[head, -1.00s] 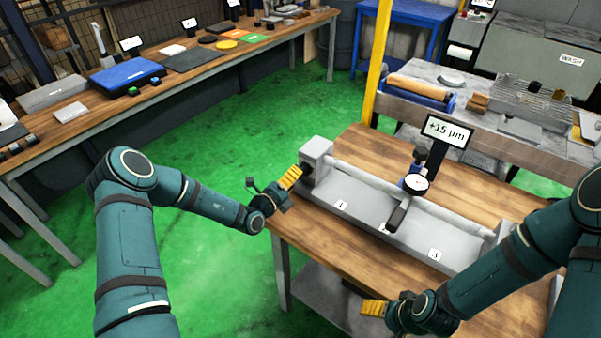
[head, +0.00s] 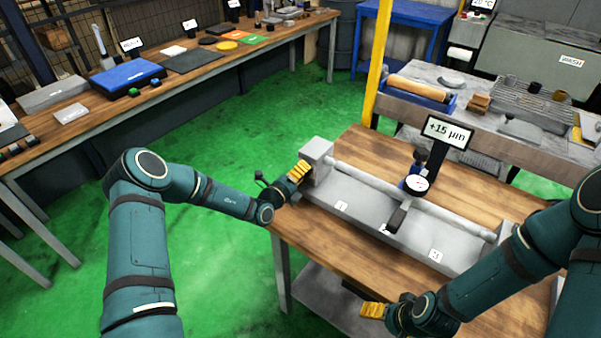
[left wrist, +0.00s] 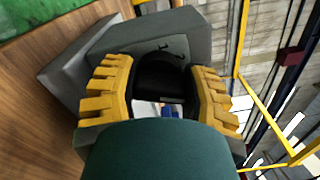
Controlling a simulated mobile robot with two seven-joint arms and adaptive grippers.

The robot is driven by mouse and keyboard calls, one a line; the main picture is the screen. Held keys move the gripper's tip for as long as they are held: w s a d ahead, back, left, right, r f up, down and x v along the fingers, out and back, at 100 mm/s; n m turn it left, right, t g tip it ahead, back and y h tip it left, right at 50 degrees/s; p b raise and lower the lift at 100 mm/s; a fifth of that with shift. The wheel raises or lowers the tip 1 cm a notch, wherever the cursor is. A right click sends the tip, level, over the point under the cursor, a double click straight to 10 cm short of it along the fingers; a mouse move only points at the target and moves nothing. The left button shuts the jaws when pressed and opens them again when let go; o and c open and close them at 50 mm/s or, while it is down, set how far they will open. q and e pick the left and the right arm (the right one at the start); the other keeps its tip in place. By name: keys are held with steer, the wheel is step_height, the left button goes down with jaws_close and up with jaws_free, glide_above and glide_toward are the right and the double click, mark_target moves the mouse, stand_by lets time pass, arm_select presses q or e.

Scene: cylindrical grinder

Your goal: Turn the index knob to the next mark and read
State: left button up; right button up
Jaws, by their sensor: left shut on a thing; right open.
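The grey bench fixture (head: 347,211) stands on the wooden table, with a long pale shaft (head: 390,187) between its end blocks. The black index knob (left wrist: 160,72) sits on the left end block, which has small dark marks above the knob in the left wrist view. My left gripper (head: 298,171) is shut on the knob, one yellow finger on each side; in the head view it hides the knob. A round dial gauge (head: 416,183) stands at the shaft, its needle too small to read. The display (head: 446,132) reads +15 µm. My right gripper (head: 372,310) is open and empty by the table's front edge.
A dark-handled part (head: 397,218) stands at the fixture's front, near the middle. The wooden table (head: 330,240) is bare in front of the fixture. A yellow post (head: 378,60) rises behind, and a long workbench (head: 200,75) runs along the left.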

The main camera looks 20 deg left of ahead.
arm_select(q)
steer(key=shift+r+m+p, duration=0.15)
steer(key=shift+m+p, duration=0.5)
steer(key=shift+m, duration=0.25)
steer(key=shift+m+p, duration=0.6)
steer(key=shift+m, duration=0.6)
steer(key=shift+d+m+p, duration=0.1)
steer(key=shift+m+p, duration=0.55)
steer(key=shift+m, duration=1.65)
steer(key=o, duration=1.2)
steer(key=shift+s, duration=0.15)
